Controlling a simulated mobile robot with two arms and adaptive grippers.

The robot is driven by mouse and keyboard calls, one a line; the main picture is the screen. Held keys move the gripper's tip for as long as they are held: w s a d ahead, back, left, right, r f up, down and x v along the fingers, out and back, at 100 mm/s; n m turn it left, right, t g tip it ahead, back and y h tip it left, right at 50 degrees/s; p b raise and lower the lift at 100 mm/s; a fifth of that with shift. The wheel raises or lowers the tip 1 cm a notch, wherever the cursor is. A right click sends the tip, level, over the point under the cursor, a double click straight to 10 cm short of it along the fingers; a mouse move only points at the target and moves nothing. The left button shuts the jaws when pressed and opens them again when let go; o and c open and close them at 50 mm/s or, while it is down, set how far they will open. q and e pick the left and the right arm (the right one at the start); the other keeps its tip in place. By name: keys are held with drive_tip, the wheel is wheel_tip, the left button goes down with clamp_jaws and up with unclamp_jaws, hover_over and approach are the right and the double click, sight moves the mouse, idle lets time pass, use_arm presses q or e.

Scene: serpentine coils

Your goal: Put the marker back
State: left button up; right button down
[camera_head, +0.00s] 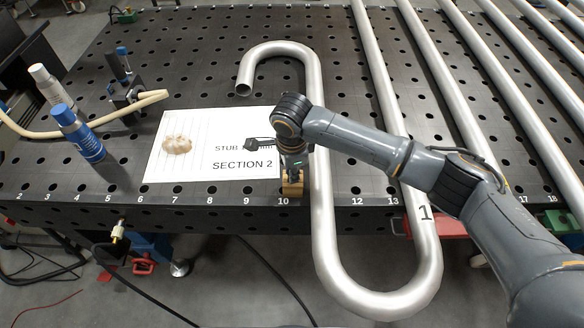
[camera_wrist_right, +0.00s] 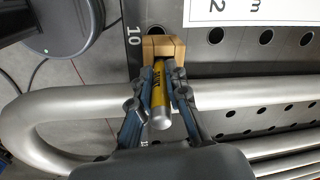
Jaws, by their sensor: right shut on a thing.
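My right gripper (camera_head: 292,163) is over the front edge of the table, by the number 10. In the wrist view the right gripper (camera_wrist_right: 163,75) is shut on the marker (camera_wrist_right: 158,98), a yellow and grey cylinder between its two fingers. The marker's far end is at a small wooden block (camera_wrist_right: 167,43), a holder with a notch; I cannot tell how deep it sits. The wooden block (camera_head: 293,186) also shows in the head view, just below the gripper, which hides the marker there. My left gripper is not in view.
A bent steel tube coil (camera_head: 319,215) runs close beside the block and hangs past the perforated table's (camera_head: 90,205) front edge. A white Section 2 sheet (camera_head: 190,150) with a tan lump (camera_head: 177,144) lies left. Blue (camera_head: 80,135) and white (camera_head: 47,84) cylinders stand further left.

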drive_tip(key=shift+f, duration=0.4)
idle(0.5)
drive_tip(key=c, duration=1.3)
unclamp_jaws()
drive_tip(key=shift+o, duration=0.2)
drive_tip(key=shift+r, duration=0.15)
drive_tip(key=shift+s+r, duration=0.15)
drive_tip(key=shift+r, duration=1.15)
drive_tip(key=shift+s+r, duration=0.2)
drive_tip(key=shift+r, duration=1.05)
drive_tip(key=shift+s+r, duration=0.15)
drive_tip(key=shift+r, duration=1.15)
